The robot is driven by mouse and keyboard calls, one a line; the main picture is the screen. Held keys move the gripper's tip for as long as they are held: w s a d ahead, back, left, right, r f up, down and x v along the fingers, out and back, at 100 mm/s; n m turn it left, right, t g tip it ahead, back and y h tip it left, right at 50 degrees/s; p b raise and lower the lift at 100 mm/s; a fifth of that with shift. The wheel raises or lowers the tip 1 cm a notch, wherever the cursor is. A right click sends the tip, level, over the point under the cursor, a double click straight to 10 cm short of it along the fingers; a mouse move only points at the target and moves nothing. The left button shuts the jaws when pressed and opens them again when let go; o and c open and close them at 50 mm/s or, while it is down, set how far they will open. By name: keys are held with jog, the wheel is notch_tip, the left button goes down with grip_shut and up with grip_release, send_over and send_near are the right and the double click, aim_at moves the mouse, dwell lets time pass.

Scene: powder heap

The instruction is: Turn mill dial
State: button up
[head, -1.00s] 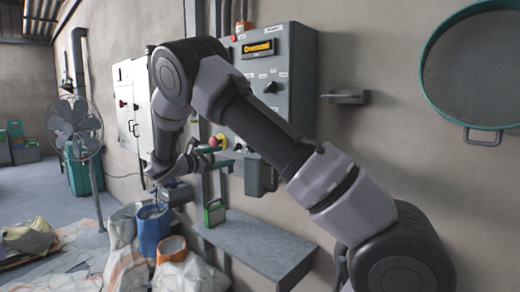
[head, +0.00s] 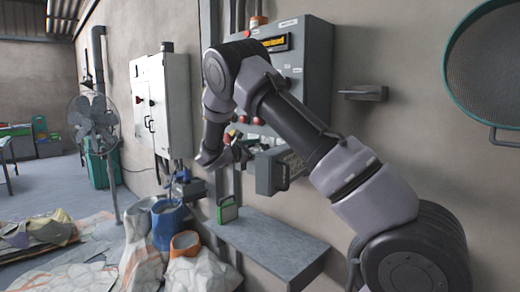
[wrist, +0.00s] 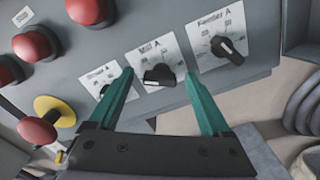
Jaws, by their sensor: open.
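The Mill A dial (wrist: 159,75) is a black knob on a white scale plate in the wrist view. It sits on the grey control panel (wrist: 130,22), between two similar dials. My gripper (wrist: 158,78) is open, with one teal finger on each side of the mill dial's plate and nothing held. I cannot tell whether the fingertips touch the panel. In the head view the panel (head: 318,70) hangs on the wall, and my arm hides most of its lower part, including the mill dial.
The Feeder A dial (wrist: 226,48) is to the right and another dial (wrist: 104,90) is to the left, partly behind a finger. Red buttons (wrist: 36,42) and a red knob on a yellow base (wrist: 45,120) lie further left. A grey shelf (head: 265,245) is below the panel.

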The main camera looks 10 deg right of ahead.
grip_shut()
jog(key=shift+m, duration=0.3)
jog(key=m, duration=1.1)
jog(key=shift+s+d+f, duration=0.1)
jog(key=shift+d+f, duration=0.05)
dwell(0.5)
grip_release()
